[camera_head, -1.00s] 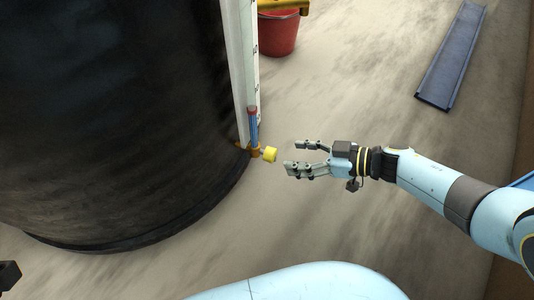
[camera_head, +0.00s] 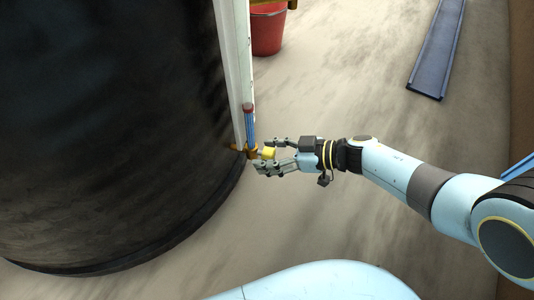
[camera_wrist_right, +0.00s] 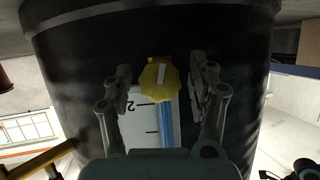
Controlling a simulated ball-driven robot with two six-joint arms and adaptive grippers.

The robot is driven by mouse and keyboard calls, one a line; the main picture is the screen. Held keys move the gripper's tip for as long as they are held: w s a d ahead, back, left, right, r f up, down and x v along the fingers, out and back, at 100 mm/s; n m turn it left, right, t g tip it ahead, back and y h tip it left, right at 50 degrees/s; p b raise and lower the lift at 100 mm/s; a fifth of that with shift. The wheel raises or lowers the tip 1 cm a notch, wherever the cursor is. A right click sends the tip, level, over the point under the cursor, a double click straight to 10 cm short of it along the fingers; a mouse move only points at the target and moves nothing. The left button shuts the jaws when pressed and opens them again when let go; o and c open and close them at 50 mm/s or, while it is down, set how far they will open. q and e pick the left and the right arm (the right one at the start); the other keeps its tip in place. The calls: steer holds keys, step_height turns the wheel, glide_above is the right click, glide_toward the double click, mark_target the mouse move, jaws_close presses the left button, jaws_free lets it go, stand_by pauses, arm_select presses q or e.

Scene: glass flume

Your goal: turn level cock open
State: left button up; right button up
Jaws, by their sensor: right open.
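The level cock has a yellow knob (camera_head: 267,153) on a brass fitting (camera_head: 251,152) at the foot of a blue sight tube (camera_head: 251,128), beside the large black tank (camera_head: 110,130). In the right wrist view the yellow knob (camera_wrist_right: 159,80) shows a pale bar on its face, nearly upright. My right gripper (camera_head: 266,156) is open, with its fingers reaching to either side of the knob. In the wrist view the right gripper's fingertips (camera_wrist_right: 158,82) stand left and right of the knob, with gaps on both sides. My left gripper is not in view.
A white scale board (camera_head: 232,70) rises behind the tube. A red bucket (camera_head: 267,32) stands on the floor beyond it. A blue-grey channel (camera_head: 437,50) lies at the upper right. The floor between is clear.

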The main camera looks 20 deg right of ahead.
steer(key=shift+c, duration=0.4)
steer(key=c, duration=1.1)
